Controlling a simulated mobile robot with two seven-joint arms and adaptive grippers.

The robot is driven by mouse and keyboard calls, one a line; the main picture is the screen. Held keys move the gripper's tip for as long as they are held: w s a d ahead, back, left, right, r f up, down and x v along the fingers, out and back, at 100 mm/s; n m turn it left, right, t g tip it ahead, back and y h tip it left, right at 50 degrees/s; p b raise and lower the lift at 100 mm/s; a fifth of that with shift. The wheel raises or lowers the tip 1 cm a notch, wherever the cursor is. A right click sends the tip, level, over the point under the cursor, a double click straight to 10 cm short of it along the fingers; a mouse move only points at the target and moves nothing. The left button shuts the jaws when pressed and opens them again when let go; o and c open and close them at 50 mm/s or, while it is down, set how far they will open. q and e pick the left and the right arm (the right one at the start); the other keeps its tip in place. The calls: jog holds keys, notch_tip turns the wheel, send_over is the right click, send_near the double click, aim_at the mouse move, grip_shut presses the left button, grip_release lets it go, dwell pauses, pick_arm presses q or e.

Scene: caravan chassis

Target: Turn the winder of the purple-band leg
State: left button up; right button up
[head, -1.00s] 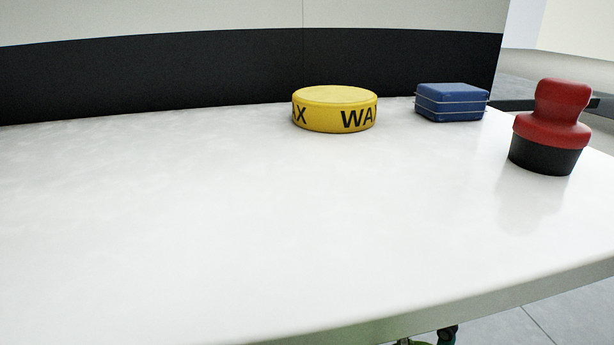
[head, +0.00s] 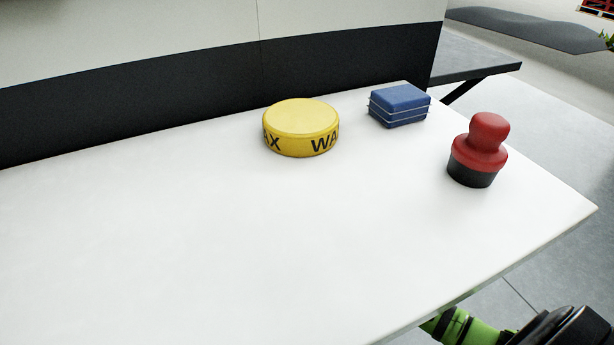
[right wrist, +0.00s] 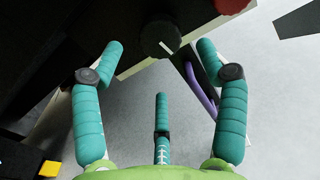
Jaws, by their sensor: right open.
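My right gripper (right wrist: 160,62) shows in the right wrist view, with its teal fingers spread open and nothing between them. A dark round knob (right wrist: 158,36) with a pale line on it lies just beyond and between the fingertips. I cannot tell for certain whether it is the winder. A curved purple band (right wrist: 203,98) on a dark leg-like part (right wrist: 184,66) shows beside the right-hand finger, which partly covers it. The gripper appears apart from both. In the head view only a green and black part of my right arm shows at the lower right. My left gripper is not in view.
A white worktop (head: 200,245) fills the head view. On it stand a yellow wax tin (head: 300,127), a blue box (head: 399,105) and a red and black knobbed block (head: 478,150). Open grey floor (head: 560,130) lies beyond its right edge.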

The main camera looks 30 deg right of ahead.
jog(key=w, duration=0.4)
jog(key=w+b, duration=0.1)
jog(key=w, duration=0.1)
jog(key=shift+w+d, duration=0.2)
jog(key=shift+d, duration=0.1)
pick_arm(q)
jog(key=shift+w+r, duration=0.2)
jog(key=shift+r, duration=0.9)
pick_arm(e)
jog(key=shift+w, duration=0.35)
jog(key=shift+s, duration=0.1)
jog(key=c, duration=1.2)
